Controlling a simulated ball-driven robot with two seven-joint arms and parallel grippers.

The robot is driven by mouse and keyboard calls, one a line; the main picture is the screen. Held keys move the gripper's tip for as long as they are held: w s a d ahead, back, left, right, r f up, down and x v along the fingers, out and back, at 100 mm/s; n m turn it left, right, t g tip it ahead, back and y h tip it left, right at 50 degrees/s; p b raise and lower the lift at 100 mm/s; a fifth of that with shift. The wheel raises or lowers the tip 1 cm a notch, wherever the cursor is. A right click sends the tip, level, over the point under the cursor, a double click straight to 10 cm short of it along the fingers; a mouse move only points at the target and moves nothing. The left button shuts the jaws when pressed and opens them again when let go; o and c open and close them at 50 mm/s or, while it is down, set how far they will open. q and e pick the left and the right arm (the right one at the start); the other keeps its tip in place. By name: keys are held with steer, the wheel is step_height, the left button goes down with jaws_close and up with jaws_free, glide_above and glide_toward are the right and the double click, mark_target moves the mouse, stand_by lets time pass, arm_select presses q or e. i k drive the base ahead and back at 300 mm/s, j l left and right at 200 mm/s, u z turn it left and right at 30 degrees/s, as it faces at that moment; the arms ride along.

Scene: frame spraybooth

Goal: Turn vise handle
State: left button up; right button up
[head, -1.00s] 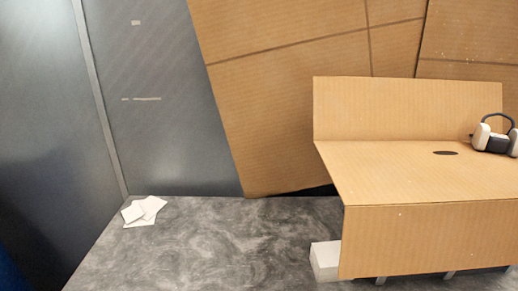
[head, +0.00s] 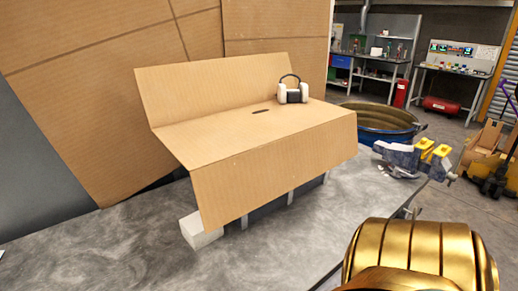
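A vise (head: 402,157) with a worn blue-grey body and yellow parts on top sits at the right corner of the grey table in the head view. Its right end reaches out toward the table's edge. I cannot clearly make out its handle at this size. Neither of my grippers shows in the head view. A gold ribbed part of my own arm fills the lower right, in front of the table edge.
A blue-rimmed round tub (head: 372,135) stands behind the vise. Workbenches (head: 447,70) and a red cylinder (head: 441,106) are farther back.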

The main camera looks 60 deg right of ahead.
mark_target(451, 177)
steer(key=k+j+z, duration=0.1)
steer(key=z, duration=0.35)
steer(key=k+j+z, duration=0.1)
steer(key=z, duration=0.35)
steer(key=k+j+z, duration=0.15)
steer(key=z, duration=2.1)
steer(key=u, duration=2.7)
steer(key=z, duration=0.6)
steer(key=i+l+z, duration=0.1)
steer(key=l+z, duration=0.25)
steer(key=i+l+z, duration=0.1)
steer(key=l+z, duration=0.25)
steer(key=i+l+z, duration=0.2)
steer(key=z, duration=0.15)
steer(key=l, duration=0.15)
